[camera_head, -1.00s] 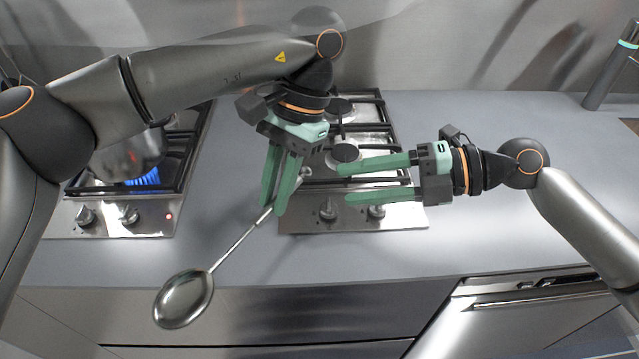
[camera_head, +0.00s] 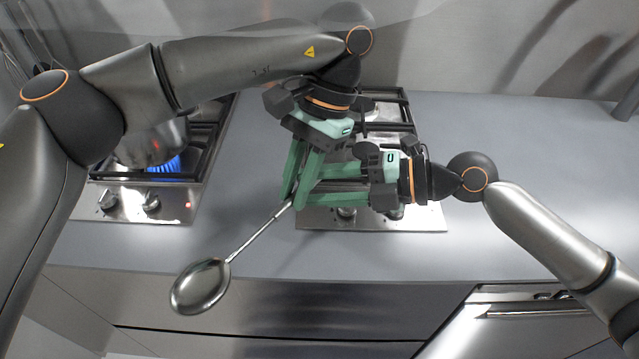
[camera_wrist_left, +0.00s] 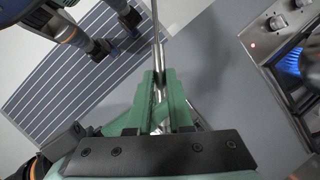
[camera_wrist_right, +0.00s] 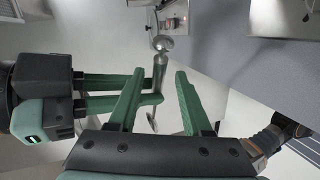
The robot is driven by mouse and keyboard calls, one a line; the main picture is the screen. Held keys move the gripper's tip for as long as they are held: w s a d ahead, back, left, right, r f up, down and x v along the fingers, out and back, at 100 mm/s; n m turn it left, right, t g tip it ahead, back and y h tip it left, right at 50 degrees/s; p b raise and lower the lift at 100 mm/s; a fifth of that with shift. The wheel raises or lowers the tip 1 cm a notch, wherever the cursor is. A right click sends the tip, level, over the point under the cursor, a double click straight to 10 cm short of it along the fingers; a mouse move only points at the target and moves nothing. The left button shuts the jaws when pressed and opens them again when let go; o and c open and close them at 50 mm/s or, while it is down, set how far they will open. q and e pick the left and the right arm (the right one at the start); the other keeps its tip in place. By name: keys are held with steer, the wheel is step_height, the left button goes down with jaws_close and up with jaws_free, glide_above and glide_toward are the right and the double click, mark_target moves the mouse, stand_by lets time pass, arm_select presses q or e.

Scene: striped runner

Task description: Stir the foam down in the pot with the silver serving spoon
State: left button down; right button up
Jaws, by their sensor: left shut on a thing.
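The silver serving spoon (camera_head: 202,285) hangs out over the counter's front edge, its bowl toward the lower left. My left gripper (camera_head: 288,188) is shut on its handle; the handle also runs between the left fingers in the left wrist view (camera_wrist_left: 157,45). My right gripper (camera_head: 303,190) is right beside the left one, by the handle. In the right wrist view its fingers (camera_wrist_right: 158,88) are apart, with the handle appearing between them; contact cannot be told. The steel pot (camera_head: 152,146) stands on the lit left burner, partly hidden by my left arm. Its inside and any foam are hidden.
A blue flame (camera_head: 165,165) burns under the pot. A second hob (camera_head: 370,218) lies behind and below my grippers. The grey counter (camera_head: 510,180) is clear on the right. The striped runner (camera_wrist_left: 50,85) shows in the left wrist view.

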jaws_close()
steer(key=shift+f, duration=0.1)
arm_select(q)
steer(key=c, duration=0.7)
jaws_free()
steer(key=shift+c, duration=0.2)
